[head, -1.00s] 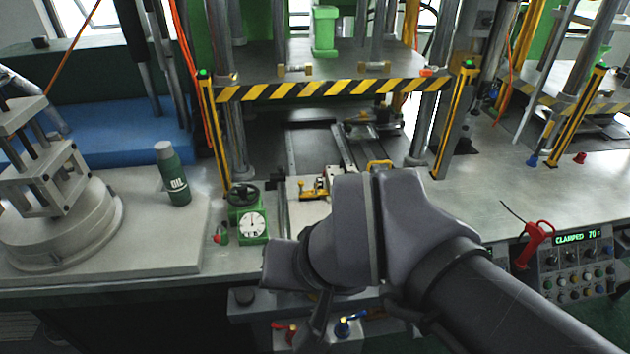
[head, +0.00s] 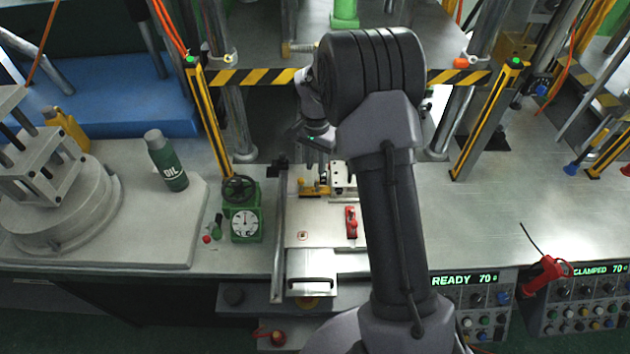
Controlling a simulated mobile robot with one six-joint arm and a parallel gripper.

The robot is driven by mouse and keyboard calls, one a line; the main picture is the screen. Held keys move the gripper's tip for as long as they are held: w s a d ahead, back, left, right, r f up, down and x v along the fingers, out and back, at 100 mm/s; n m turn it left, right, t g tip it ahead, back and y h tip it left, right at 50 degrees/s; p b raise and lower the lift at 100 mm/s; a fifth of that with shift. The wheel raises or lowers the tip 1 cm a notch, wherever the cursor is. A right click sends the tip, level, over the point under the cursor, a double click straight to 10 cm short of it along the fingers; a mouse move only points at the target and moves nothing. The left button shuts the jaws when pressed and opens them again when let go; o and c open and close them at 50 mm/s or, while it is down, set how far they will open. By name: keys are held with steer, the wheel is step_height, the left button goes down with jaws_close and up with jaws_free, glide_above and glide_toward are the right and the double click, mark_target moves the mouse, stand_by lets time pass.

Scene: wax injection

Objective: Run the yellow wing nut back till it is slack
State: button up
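A small yellow part (head: 313,188), which I take to be the wing nut or its clamp, sits at the back of the flat metal plate (head: 320,236) in the middle. Its wing shape is too small to make out. A pale block (head: 342,174) stands just right of it, partly behind my arm. My gripper (head: 321,164) points down just above and behind the yellow part. I cannot tell whether the fingers touch it. They are small and dark, and their gap is unclear. A red part (head: 351,222) lies on the plate's right side.
A green gauge with a handwheel (head: 245,224) stands close left of the plate. A green oil bottle (head: 168,163) is farther left. A striped bar (head: 250,76) and yellow posts (head: 209,120) frame the press. The right bench top (head: 510,205) is mostly clear. One panel display (head: 465,280) reads READY.

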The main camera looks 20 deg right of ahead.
mark_target(316, 184)
step_height(316, 184, down, 8)
steer(key=shift+r+b, duration=0.1)
steer(key=shift+b, duration=0.5)
jaws_close()
